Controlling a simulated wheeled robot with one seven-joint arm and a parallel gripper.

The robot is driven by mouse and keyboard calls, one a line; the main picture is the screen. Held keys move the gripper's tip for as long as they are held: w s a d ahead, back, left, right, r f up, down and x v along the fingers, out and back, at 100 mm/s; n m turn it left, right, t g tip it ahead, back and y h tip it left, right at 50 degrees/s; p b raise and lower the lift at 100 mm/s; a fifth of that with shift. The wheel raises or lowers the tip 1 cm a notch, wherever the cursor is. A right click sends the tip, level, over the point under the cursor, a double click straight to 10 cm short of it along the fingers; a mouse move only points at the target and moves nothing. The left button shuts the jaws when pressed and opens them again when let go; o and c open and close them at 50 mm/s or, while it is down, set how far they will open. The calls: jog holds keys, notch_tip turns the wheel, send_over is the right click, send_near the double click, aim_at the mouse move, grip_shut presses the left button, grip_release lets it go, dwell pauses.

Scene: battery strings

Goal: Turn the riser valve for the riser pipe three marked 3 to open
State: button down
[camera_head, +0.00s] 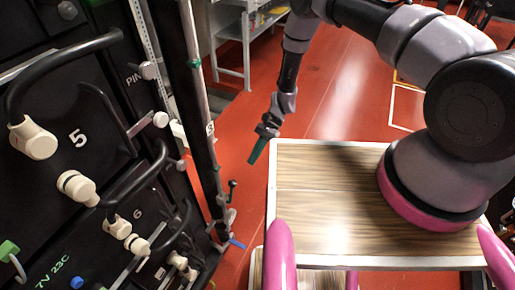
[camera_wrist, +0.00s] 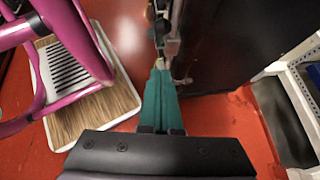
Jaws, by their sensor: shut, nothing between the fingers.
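My gripper (camera_head: 258,150) hangs from the arm with its teal fingers shut and empty, pointing down over the red floor. In the wrist view the shut fingers (camera_wrist: 160,95) point toward metal fittings (camera_wrist: 165,40) on an upright dark pipe; I cannot tell whether they touch. In the head view a dark riser pipe (camera_head: 196,100) stands at the cabinet's edge, left of my gripper, with a small pale label (camera_head: 210,129) I cannot read surely as 3. A small black lever (camera_head: 232,188) stands low beside this pipe, and a blue lever (camera_head: 237,244) lies lower still.
Black battery fronts (camera_head: 75,110) marked 5 and 6, with thick cables and cream connectors (camera_head: 35,140), fill the left. A grey workbench (camera_head: 232,30) stands at the back. My wood-topped base is at right. Red floor (camera_head: 325,90) is clear between.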

aim_at(231, 192)
jog(key=s+a+f, duration=0.1)
jog(key=s+a, duration=0.3)
jog(key=s, duration=0.2)
jog(key=shift+f, duration=0.3)
